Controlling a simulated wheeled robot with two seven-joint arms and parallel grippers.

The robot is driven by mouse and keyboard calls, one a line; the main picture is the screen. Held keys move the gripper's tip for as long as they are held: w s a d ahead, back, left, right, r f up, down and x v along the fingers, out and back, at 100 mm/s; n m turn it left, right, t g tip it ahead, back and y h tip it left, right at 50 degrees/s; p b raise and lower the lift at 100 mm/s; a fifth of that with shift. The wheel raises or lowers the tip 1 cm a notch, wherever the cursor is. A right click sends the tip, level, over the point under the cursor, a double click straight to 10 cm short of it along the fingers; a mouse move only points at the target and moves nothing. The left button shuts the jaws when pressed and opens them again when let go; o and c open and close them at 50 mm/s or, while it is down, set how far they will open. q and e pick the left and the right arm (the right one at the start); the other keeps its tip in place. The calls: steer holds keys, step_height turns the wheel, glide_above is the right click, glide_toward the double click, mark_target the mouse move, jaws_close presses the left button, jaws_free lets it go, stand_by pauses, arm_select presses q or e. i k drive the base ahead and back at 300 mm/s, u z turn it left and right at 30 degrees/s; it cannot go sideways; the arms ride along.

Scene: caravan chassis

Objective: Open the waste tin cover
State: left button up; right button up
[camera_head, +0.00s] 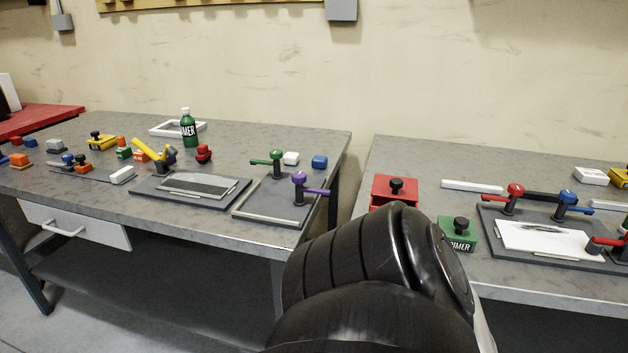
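No label that I can read marks a waste tin. A red box (393,192) with a black knob on its top stands at the left end of the right bench, and its lid looks closed. A green box (457,236) with a black knob and lettering like "PRIMER" stands to its right and nearer the front edge. A yellow box (101,142) with a black knob sits on the left bench. Another yellow piece (620,178) is cut by the right edge. Neither gripper is in view; a large black link of my arm fills the lower middle.
The right bench (420,157) holds a dark fixture with red and blue clamps (566,199) around a white plate. The left bench (278,132) holds a green bottle (188,130), clamps and several small blocks. A gap separates the benches.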

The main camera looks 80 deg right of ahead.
mark_target(383, 186)
steer(key=k, duration=1.2)
steer(key=z, duration=0.2)
